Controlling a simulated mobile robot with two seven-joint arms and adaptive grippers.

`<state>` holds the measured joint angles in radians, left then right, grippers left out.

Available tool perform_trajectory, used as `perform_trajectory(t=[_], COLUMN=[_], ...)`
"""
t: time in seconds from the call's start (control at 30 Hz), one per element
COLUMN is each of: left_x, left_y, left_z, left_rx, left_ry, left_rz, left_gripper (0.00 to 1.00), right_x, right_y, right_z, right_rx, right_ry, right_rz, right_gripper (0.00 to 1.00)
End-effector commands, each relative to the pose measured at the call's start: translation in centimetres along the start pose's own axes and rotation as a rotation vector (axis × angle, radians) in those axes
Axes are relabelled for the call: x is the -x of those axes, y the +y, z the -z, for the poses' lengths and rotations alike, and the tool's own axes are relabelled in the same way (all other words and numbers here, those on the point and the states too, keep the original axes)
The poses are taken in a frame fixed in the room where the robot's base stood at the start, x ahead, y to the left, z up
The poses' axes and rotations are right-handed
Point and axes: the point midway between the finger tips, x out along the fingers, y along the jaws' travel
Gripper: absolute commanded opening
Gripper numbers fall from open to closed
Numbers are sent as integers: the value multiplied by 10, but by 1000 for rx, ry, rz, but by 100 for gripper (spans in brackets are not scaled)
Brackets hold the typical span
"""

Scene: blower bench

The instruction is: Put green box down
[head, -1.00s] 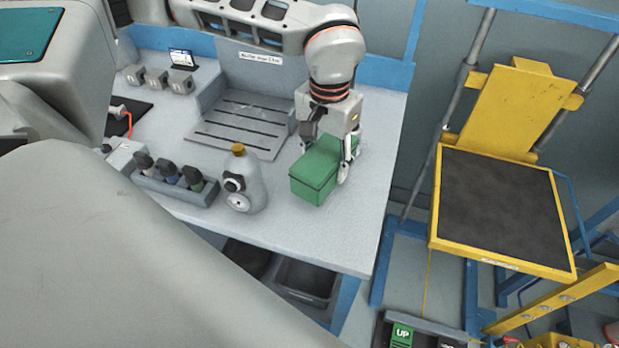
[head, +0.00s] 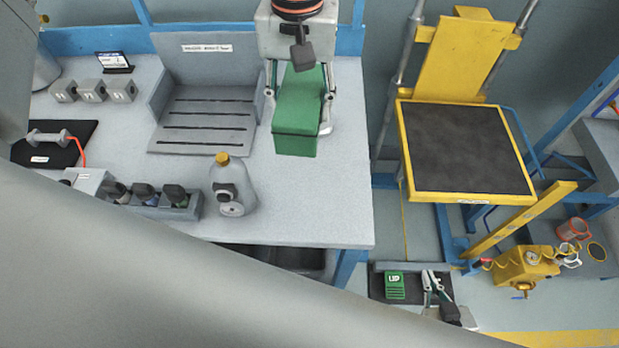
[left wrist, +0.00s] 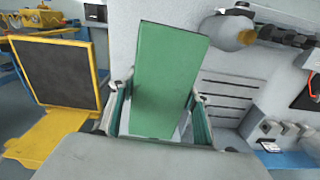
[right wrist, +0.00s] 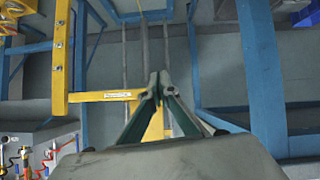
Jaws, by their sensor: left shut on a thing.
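The green box (head: 297,128) is over the right part of the grey bench (head: 330,205), beside the slotted plate. My left gripper (head: 300,118) comes down on it from above, with one finger on each side. The box also fills the middle of the left wrist view (left wrist: 168,80), between the two fingers. I cannot tell whether its underside touches the bench. My right gripper (head: 431,274) is low at the bottom right, near the green UP pedal. Its fingertips meet, empty, in the right wrist view (right wrist: 158,82).
The slotted plate (head: 205,120) and a grey bottle with an orange cap (head: 232,187) are left of the box. A rack of small bottles (head: 150,205) stands further left. A yellow lift table (head: 465,148) stands right of the bench. The bench's front right is clear.

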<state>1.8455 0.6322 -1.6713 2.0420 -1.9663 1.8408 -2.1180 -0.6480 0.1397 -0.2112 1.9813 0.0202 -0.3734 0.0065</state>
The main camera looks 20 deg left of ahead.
Motion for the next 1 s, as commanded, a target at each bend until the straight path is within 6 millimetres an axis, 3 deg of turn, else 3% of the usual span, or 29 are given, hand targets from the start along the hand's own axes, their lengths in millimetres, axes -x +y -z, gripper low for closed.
perform_trajectory(t=[0.03, 0.1, 0.27, 0.8, 1.0], left_x=[17, 28, 32, -82, -112], left_y=[9, 17, 24, 24, 25], left_z=[-7, -14, -23, -26, -25], left_rx=[16, 41, 69, 71, 71], left_ry=[2, -3, -12, -16, -12], left_rz=[-2, -2, 1, 2, 0], left_gripper=[3, 3, 3, 3, 3], right_x=[4, 5, 6, 4, 4], right_y=[0, -1, -1, -1, 0], right_z=[3, 4, 4, 2, 6], right_rx=[-2, -6, -9, -7, -7], right_ry=[-3, -4, -5, -7, -2], right_rz=[2, 4, 4, 4, 3], right_gripper=[0, 0, 0, 0, 0])
